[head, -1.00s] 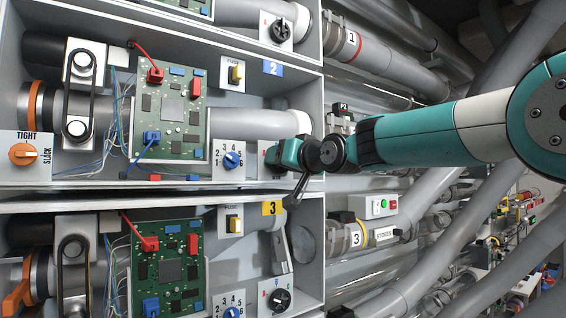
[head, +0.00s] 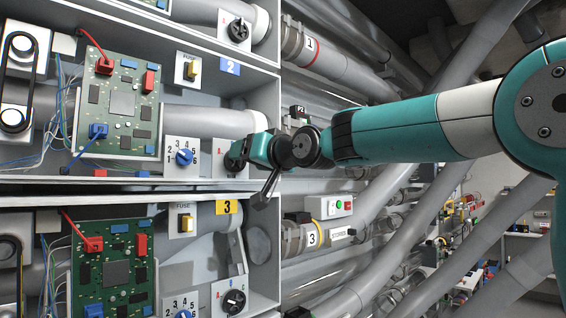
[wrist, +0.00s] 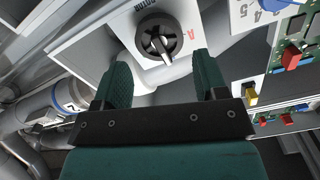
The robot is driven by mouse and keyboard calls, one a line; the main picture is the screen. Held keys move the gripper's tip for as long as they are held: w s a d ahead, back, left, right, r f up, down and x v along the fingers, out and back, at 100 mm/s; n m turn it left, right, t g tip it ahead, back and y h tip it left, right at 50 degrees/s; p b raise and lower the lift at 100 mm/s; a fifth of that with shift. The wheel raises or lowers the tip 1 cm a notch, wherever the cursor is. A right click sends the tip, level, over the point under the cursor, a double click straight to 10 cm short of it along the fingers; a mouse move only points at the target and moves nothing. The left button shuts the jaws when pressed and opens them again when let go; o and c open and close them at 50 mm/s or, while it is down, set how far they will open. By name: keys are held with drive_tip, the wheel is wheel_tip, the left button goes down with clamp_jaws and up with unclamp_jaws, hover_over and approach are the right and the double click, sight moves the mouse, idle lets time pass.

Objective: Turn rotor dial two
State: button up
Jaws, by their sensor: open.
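Rotor dial two is a round black knob (wrist: 159,38) with a pale pointer line, on a white plate with a red "A". In the wrist view it is just beyond my fingertips, centred between them. My gripper (wrist: 161,72) is open and empty, one teal finger on each side. In the head view my gripper (head: 243,155) is at the right end of the bay labelled 2 (head: 230,67). Contact with the knob cannot be told.
A blue numbered dial (head: 184,157) and a circuit board (head: 118,103) are left of the plate. Similar dials show above (head: 238,30) and below (head: 233,301). The bay's shelf edge (head: 150,184) runs under my gripper. Pipes fill the right side.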

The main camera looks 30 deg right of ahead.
drive_tip(key=b+v, duration=0.4)
drive_tip(key=v, duration=0.9)
drive_tip(key=s+a+f+n+g, duration=0.1)
drive_tip(key=s+a+f+g, duration=0.15)
drive_tip(key=f, duration=0.45)
drive_tip(key=s+a+f+n+g, duration=0.1)
drive_tip(key=a+f+g, duration=0.2)
drive_tip(key=f, duration=0.5)
drive_tip(key=s+a+f+n+g, duration=0.1)
drive_tip(key=s+a+f+g, duration=0.15)
drive_tip(key=f, duration=0.45)
drive_tip(key=s+a+f+n+g+h, duration=0.1)
drive_tip(key=s+a+f+n+g, duration=0.1)
drive_tip(key=s+f+g, duration=0.7)
drive_tip(key=s+f+n, duration=0.1)
drive_tip(key=s+f, duration=0.6)
drive_tip(key=s, duration=0.1)
drive_tip(key=shift+a+f, duration=0.2)
drive_tip(key=shift+f, duration=0.15)
